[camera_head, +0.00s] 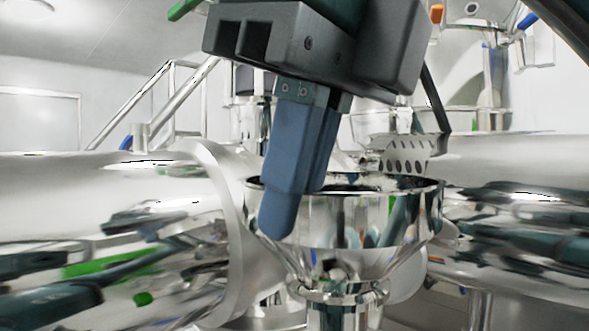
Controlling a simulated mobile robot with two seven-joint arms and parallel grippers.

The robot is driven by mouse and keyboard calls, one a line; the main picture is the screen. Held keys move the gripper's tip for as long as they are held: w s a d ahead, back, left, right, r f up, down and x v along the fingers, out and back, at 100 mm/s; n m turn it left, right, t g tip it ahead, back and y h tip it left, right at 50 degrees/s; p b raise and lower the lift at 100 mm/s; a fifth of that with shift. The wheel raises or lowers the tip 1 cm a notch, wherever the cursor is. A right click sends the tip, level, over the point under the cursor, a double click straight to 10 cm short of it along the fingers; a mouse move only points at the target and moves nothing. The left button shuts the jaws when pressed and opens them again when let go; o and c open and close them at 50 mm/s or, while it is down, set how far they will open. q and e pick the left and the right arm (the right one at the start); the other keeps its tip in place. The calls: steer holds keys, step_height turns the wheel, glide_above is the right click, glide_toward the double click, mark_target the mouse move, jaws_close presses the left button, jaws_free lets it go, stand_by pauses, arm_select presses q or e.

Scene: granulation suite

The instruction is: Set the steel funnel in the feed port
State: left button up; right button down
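The shiny steel funnel (345,222) is upright in the middle of the head view, with its wide mouth up. Its cone narrows to a collar (338,292) and a tube that runs out of the bottom edge. My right gripper (296,200) comes down from above with blue fingers at the funnel's left near rim. One finger lies outside the wall and the other goes behind the rim, so it looks shut on the rim. I cannot make out the feed port or whether the funnel's lower end sits in anything. My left gripper is not in view.
Large polished steel vessels stand at left (120,215) and right (520,190), close to the funnel. A perforated steel part (405,155) is behind the funnel. A metal handrail (185,95) and more equipment stand farther back.

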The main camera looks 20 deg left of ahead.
mark_target(297, 242)
steer(key=shift+w+a+f, duration=0.1)
steer(key=shift+a+f, duration=0.2)
steer(key=shift+f, duration=0.35)
steer(key=shift+f+b, duration=1.3)
steer(key=shift+f, duration=0.95)
steer(key=shift+d, duration=0.1)
steer(key=c, duration=1.6)
jaws_free()
steer(key=p+v, duration=0.2)
steer(key=v, duration=1.1)
steer(key=shift+d+p, duration=0.1)
steer(key=shift+p, duration=0.2)
steer(key=shift+r, duration=0.1)
